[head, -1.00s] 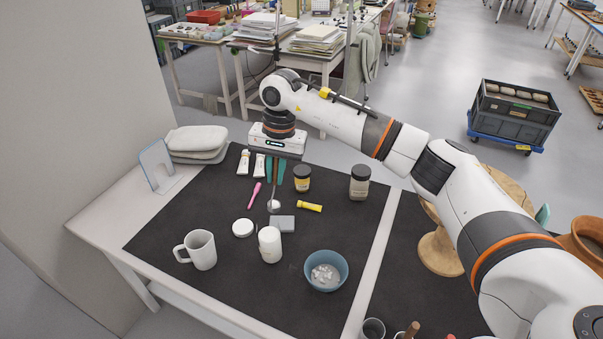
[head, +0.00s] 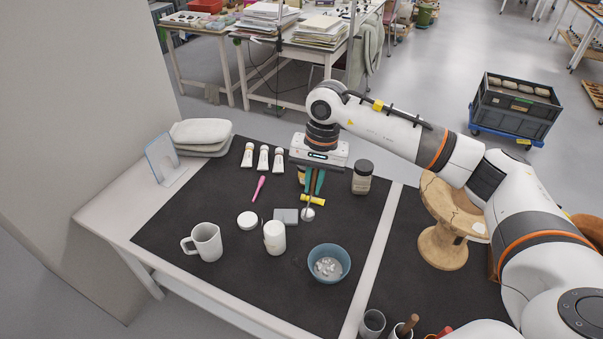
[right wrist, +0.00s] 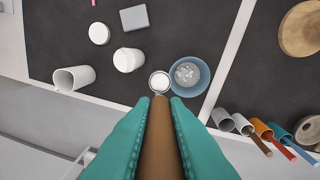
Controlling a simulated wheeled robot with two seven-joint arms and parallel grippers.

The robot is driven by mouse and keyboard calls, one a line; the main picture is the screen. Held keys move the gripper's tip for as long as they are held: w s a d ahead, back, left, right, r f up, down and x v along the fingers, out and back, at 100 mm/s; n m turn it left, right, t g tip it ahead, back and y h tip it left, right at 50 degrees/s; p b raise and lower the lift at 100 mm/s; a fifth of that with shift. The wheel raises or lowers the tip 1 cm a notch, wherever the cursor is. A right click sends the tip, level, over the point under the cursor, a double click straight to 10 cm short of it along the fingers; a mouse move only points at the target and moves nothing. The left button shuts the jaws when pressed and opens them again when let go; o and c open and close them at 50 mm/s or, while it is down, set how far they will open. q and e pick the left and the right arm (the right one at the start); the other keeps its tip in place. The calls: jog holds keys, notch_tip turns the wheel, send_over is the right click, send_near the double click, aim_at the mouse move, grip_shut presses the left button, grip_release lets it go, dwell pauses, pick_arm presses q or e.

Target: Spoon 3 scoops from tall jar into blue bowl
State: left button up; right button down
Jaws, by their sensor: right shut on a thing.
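My right gripper (head: 314,190) has teal fingers and is shut on the brown handle of a spoon (right wrist: 160,82), which points down. The spoon's head holds white material and also shows in the head view (head: 308,214). The gripper is above the mat, behind the blue bowl (head: 342,274). In the right wrist view the spoon head appears just left of the bowl (right wrist: 205,88); its height above the table is unclear. White pieces lie in the bowl. The tall white jar (head: 274,238) stands upright left of the bowl. My left gripper is not in view.
A white mug (head: 208,243), a round white lid (head: 247,220) and a grey block (head: 286,215) stand near the jar. Several tubes lie at the back. Cups with tools stand front right.

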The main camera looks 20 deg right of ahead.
jog(key=s+d+p, duration=0.2)
jog(key=s+d, duration=0.3)
jog(key=s, duration=0.2)
notch_tip(320, 180, down, 10)
jog(key=b, duration=0.5)
jog(key=w+a+f+g+h, duration=0.4)
jog(key=a+f+h, duration=0.4)
jog(key=h, duration=0.5)
jog(key=shift+a+f+g+p, duration=0.25)
jog(key=shift+a+g+p, duration=0.15)
jog(key=shift+a, duration=0.95)
jog(key=shift+w, duration=0.1)
